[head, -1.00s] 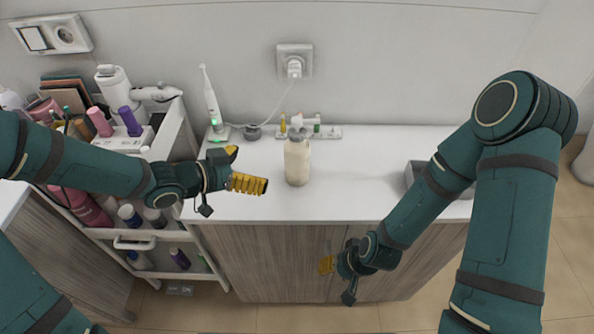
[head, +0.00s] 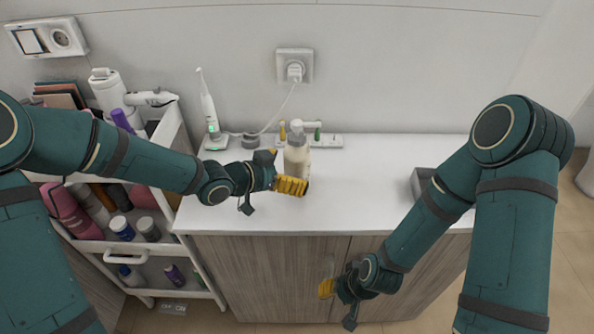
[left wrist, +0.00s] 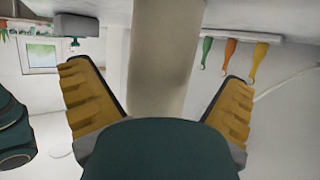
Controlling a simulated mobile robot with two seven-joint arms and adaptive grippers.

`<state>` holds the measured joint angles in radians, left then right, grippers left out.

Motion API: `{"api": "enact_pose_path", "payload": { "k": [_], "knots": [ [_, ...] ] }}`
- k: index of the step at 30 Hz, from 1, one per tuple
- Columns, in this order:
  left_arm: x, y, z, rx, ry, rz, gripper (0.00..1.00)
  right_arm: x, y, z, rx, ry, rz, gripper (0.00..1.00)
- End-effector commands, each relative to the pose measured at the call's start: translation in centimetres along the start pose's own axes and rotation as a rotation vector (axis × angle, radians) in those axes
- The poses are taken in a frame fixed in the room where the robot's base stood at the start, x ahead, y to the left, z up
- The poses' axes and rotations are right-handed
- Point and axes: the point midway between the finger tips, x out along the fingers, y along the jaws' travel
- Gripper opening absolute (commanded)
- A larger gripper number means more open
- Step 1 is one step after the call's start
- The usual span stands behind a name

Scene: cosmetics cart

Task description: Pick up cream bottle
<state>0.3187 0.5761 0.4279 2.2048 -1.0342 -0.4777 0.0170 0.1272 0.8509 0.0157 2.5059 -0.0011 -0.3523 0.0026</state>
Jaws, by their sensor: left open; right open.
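The cream bottle (head: 297,160) is pale cream with a white pump top and stands upright on the white counter. My left gripper (head: 283,172) is at the bottle and covers part of its lower body in the head view. In the left wrist view the bottle (left wrist: 165,60) stands between the two yellow fingers of my left gripper (left wrist: 160,95). The fingers are open, with a gap visible on each side of the bottle. My right gripper (head: 338,285) is open and empty, low in front of the cabinet doors.
A white electric toothbrush (head: 208,108) stands behind on the left. A small rack with coloured items (head: 318,138) is close behind the bottle. A grey tray (head: 425,180) lies at the right. A loaded cart (head: 125,258) is at the left. The counter's middle right is clear.

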Motion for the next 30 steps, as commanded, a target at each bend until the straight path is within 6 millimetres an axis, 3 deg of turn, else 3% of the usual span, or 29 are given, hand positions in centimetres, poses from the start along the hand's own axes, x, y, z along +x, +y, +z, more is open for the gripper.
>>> {"api": "enact_pose_path", "payload": {
  "k": [5,13,14,20,21,30],
  "knots": [
    [2.1,0.1,0.2,0.001,0.0,0.001,1.0,0.8,0.3,-0.1,0.0,0.004,0.0,0.47],
    [2.4,0.0,0.1,0.0,-0.001,-0.001,1.0,0.8,0.3,-0.1,0.0,0.005,0.0,0.47],
    [2.4,0.0,0.1,0.0,-0.001,-0.001,0.96,0.8,0.3,-0.1,0.0,0.005,0.0,0.47],
    [2.3,0.0,0.1,0.0,-0.001,-0.001,0.26,0.8,0.3,-0.1,0.0,0.005,0.0,0.47],
    [2.3,0.0,0.1,0.0,0.0,-0.001,0.22,0.8,0.3,-0.1,0.0,0.005,0.0,0.47],
    [2.3,0.0,-0.1,0.001,0.002,-0.001,0.22,0.8,0.3,-0.1,0.0,0.004,0.0,0.47]
  ]
}}
